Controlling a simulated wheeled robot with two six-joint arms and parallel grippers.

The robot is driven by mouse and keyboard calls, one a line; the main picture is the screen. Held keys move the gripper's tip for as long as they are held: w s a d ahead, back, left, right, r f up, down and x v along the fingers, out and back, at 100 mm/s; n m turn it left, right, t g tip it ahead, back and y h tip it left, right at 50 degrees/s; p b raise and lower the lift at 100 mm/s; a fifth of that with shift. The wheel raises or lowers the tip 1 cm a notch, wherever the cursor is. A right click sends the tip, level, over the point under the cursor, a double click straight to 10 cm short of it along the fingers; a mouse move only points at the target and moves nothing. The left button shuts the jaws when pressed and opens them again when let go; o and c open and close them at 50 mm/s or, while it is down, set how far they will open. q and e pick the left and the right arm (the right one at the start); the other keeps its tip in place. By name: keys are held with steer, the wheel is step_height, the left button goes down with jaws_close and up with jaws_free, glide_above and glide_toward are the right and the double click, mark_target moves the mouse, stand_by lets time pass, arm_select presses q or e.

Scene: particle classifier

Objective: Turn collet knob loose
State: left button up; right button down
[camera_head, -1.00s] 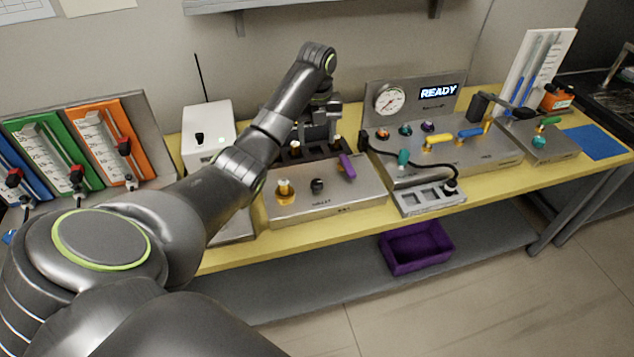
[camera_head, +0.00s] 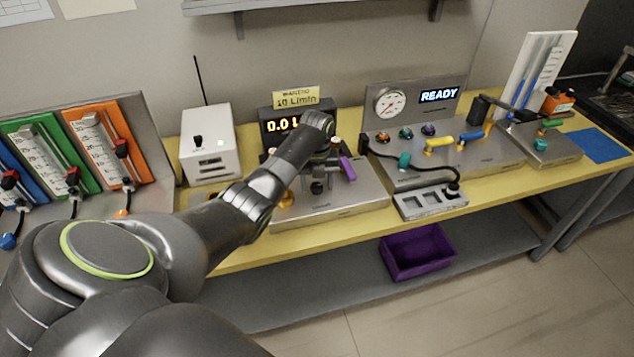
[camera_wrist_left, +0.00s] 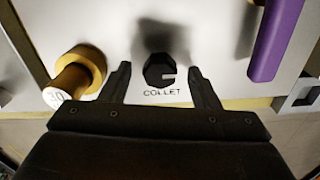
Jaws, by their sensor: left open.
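The black collet knob (camera_wrist_left: 159,70) has a pale mark on its right side and sits above the printed word COLLET on a metal panel (camera_wrist_left: 215,55). My left gripper (camera_wrist_left: 160,78) is open, with one finger on each side of the knob and a gap on both sides. It holds nothing. In the head view, the knob (camera_head: 317,187) shows just under my left gripper, on the front of the middle metal box (camera_head: 345,208). The arm partly covers that box. My right gripper is not in view.
A brass knob (camera_wrist_left: 78,72) stands left of the collet knob, and a purple lever (camera_wrist_left: 275,40) is to the right. A black display (camera_head: 275,127) stands behind the box. A grey slotted tray (camera_head: 425,205) sits to the right, and a purple bin (camera_head: 418,252) is below.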

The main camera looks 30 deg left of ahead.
arm_select(q)
steer(key=shift+f, duration=0.1)
steer(key=c, duration=1)
